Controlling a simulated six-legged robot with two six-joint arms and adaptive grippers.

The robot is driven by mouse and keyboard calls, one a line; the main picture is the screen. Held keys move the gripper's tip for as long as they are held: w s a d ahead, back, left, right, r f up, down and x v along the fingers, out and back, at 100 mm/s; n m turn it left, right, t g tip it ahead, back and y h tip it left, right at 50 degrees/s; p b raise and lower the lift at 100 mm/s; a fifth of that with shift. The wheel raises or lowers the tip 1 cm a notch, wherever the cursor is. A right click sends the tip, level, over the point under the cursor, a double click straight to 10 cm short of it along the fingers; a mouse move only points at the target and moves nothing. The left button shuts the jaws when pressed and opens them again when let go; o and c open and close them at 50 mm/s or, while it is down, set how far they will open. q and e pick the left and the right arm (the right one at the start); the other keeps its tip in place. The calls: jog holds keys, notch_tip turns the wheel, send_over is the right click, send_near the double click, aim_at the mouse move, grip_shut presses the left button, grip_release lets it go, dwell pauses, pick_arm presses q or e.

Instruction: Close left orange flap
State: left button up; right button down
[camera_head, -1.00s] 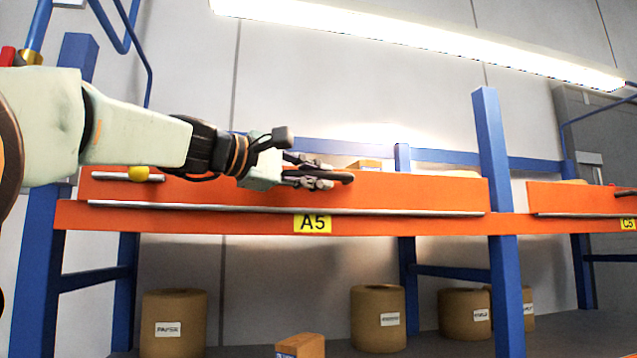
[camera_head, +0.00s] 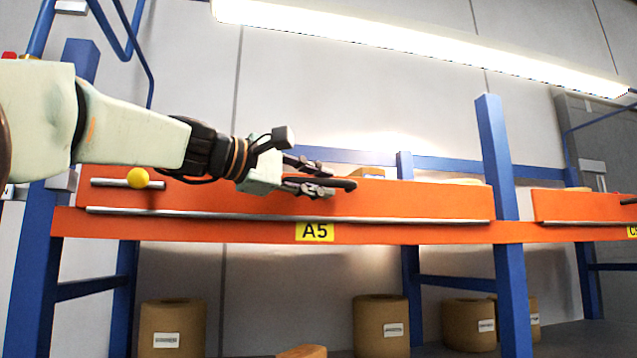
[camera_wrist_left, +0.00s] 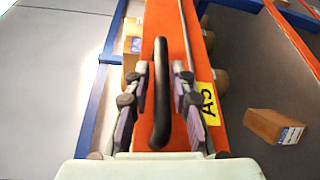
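The left orange flap (camera_head: 420,200) stands roughly upright above the orange beam marked A5, with a grey rod along its lower edge. It also shows in the left wrist view (camera_wrist_left: 191,25). Its black handle (camera_wrist_left: 161,85) runs lengthwise between the fingers of my left gripper (camera_wrist_left: 159,88). The fingers are apart, one on each side of the handle, with gaps visible. In the head view my left gripper (camera_head: 322,180) is at the flap's upper middle, and the handle's end (camera_head: 345,183) sticks out past the fingertips. My right gripper is not in view.
A blue post (camera_head: 497,150) stands right of the flap, with another orange flap (camera_head: 575,205) beyond it. A yellow knob (camera_head: 138,178) and short grey bar sit at the flap's left end. Brown rolls (camera_head: 381,325) stand on the shelf below. A lamp (camera_head: 420,45) hangs above.

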pick_arm(q)
jog(key=shift+o, duration=0.9)
jog(key=shift+s+a, duration=0.1)
jog(key=v, duration=0.7)
jog(key=shift+s+a, duration=0.2)
jog(key=shift+a, duration=0.05)
